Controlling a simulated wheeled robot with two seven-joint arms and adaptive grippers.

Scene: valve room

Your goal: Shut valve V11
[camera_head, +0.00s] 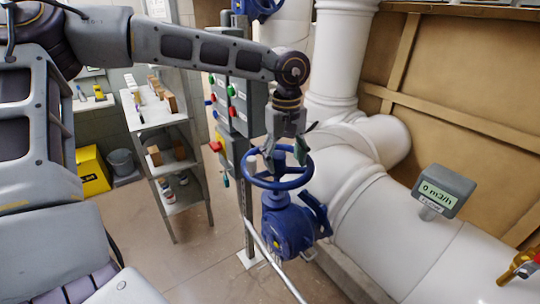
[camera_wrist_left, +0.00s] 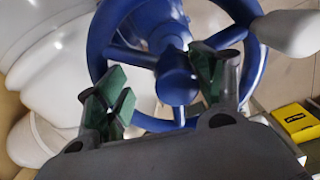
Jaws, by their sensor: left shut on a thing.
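A blue valve (camera_head: 290,226) with a round, spoked blue handwheel (camera_head: 294,183) sits on the white pipe in the middle of the head view. I can read no V11 label on it. My left gripper (camera_head: 285,153) reaches down onto the handwheel from above and is shut on it. In the left wrist view, the green-padded fingers of my left gripper (camera_wrist_left: 162,90) lie across the blue handwheel (camera_wrist_left: 104,45), on either side of its hub. The exact contact is partly hidden. A meter (camera_head: 442,190) on the pipe reads 0 m3/h. My right gripper is not in view.
A thick white pipe (camera_head: 385,215) runs to the right of the valve. A panel with colored buttons (camera_head: 236,103) stands behind my forearm. A metal shelf (camera_head: 184,197), a yellow box (camera_head: 92,172) and a bucket (camera_head: 122,162) are at left. Floor between shelf and valve is clear.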

